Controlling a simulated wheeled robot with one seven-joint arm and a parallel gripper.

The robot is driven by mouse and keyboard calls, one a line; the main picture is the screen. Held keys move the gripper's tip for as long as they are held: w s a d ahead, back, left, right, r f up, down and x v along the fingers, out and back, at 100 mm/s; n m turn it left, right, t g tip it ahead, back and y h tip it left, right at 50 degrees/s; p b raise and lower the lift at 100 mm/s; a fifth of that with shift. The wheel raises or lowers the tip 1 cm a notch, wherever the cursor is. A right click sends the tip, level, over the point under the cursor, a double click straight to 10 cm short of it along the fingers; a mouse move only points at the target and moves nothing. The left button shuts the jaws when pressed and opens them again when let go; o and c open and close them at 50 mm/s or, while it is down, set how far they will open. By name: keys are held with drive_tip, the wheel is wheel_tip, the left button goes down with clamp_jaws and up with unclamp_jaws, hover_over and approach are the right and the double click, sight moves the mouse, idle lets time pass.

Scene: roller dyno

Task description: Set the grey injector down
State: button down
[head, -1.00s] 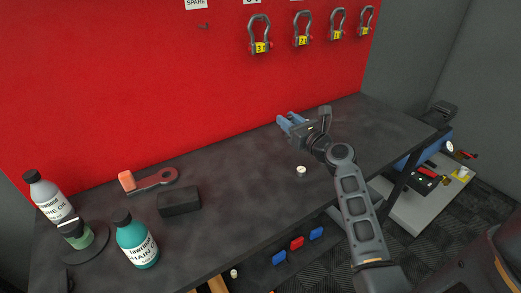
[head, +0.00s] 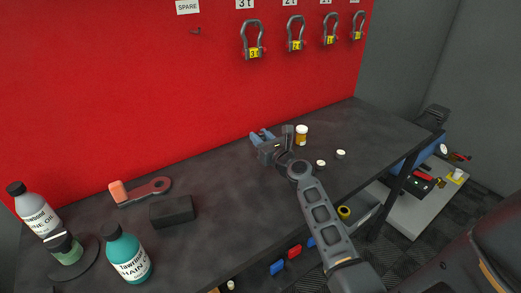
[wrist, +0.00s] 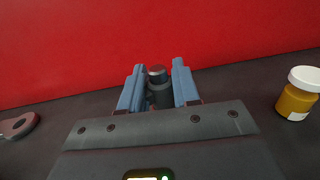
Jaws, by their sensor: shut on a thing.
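In the wrist view a dark grey cylindrical injector (wrist: 159,90) with a rounded brownish-grey cap stands upright between the blue fingers of my gripper (wrist: 159,92). The gripper is shut on it. In the head view my gripper (head: 263,136) is over the dark workbench (head: 235,190), near the red back wall. There the injector is hidden behind the gripper body. I cannot tell whether its lower end touches the bench top.
A yellow jar with a white lid (head: 302,135) stands just right of my gripper. Two small white-topped items (head: 321,163) lie nearer the front edge. The bench between is clear.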

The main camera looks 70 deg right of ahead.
drive_tip(key=shift+w+f+b, duration=0.1)
drive_tip(key=shift+f+b, duration=1.2)
drive_tip(key=shift+f, duration=0.75)
drive_tip(key=shift+f, duration=0.15)
drive_tip(key=c, duration=0.8)
unclamp_jaws()
drive_tip(key=shift+r, duration=0.3)
drive_tip(key=v, duration=1)
drive_tip(key=shift+s+a+f+b, duration=0.15)
drive_tip(key=shift+s+f+b, duration=0.1)
drive_tip(key=shift+b, duration=0.15)
drive_tip(key=shift+v, duration=0.8)
